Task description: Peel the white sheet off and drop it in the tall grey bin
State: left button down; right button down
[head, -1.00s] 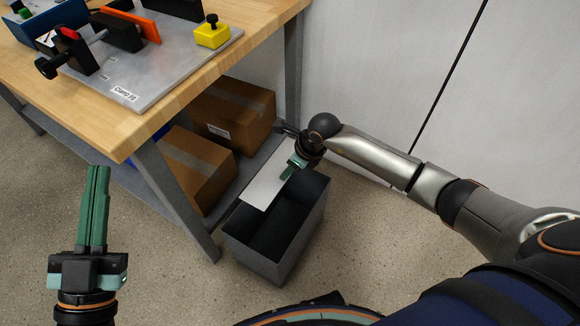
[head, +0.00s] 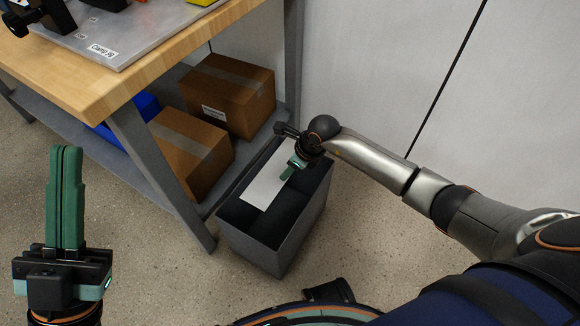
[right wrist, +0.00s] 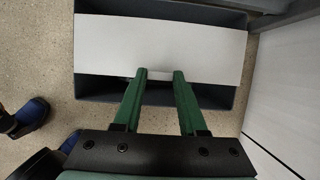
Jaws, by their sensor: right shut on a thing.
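The white sheet (head: 264,184) is held by my right gripper (head: 289,171) over the opening of the tall grey bin (head: 262,245). In the right wrist view the sheet (right wrist: 160,47) spans the bin's opening, with the dark bin (right wrist: 215,96) showing beyond and below it. The right gripper's green fingers (right wrist: 160,76) meet the sheet's near edge, with a small gap between them. My left gripper (head: 66,150) points up at the lower left, away from the sheet, its fingers together and empty.
A wooden workbench (head: 150,62) with a metal plate (head: 115,45) stands at the upper left. Cardboard boxes (head: 230,95) and a blue bin (head: 148,106) sit on its lower shelf, beside the grey bin. A pale wall (head: 375,75) is behind. Floor in front is clear.

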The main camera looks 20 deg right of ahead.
jog(key=shift+c, duration=1.9)
grip_release()
pick_arm(q)
jog(key=shift+m, duration=0.4)
jog(key=r+p, duration=0.5)
jog(key=shift+a+r, duration=0.2)
jog(key=shift+a, duration=0.05)
pick_arm(e)
jog(key=v, duration=1.2)
jog(key=shift+s+r, duration=0.15)
jog(key=shift+r, duration=0.1)
pick_arm(q)
jog(key=shift+s, duration=0.1)
